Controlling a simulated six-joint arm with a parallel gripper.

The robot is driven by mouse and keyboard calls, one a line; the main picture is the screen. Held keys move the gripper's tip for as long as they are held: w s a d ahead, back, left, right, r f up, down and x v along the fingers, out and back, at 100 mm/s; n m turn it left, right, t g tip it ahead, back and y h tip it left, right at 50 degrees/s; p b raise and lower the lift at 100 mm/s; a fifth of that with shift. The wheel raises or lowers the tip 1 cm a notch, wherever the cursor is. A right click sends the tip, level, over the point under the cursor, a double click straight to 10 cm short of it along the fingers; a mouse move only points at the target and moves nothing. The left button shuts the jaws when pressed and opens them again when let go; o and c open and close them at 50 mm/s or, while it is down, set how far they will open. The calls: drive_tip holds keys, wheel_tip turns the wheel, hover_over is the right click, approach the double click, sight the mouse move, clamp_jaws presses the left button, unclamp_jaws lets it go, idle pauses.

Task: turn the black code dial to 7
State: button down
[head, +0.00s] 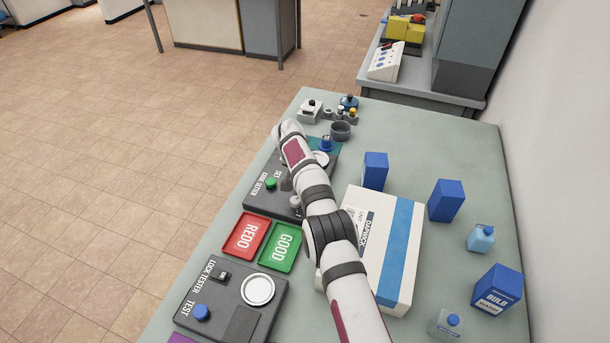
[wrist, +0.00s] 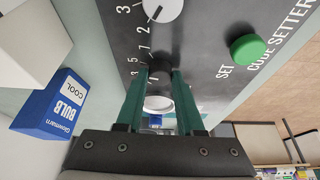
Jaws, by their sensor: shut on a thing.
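In the wrist view, the black code dial (wrist: 160,65) sits on the dark code setter panel (wrist: 205,25), between my gripper's fingertips (wrist: 160,74). My gripper has green fingers and is shut on the dial. The fingers cover much of the dial. Small white numbers stand around it, but I cannot tell which one it points to. In the head view, the code setter panel (head: 258,201) lies under my arm, which hides the dial and most of the gripper.
A white dial (wrist: 163,7) and a green SET button (wrist: 248,47) are close to the gripper. In the head view, red REDO (head: 236,250) and green GOOD (head: 273,262) trays, a lock tester (head: 210,310) and a white-and-blue box (head: 402,250) stand near my arm.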

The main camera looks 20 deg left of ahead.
idle(0.3)
drive_tip(key=c, duration=0.5)
unclamp_jaws()
drive_tip(key=shift+c, duration=0.2)
drive_tip(key=shift+r, duration=0.1)
drive_tip(key=v, duration=1.5)
drive_tip(key=shift+a+r, duration=0.15)
drive_tip(key=shift+r, duration=0.15)
drive_tip(key=shift+s, duration=0.1)
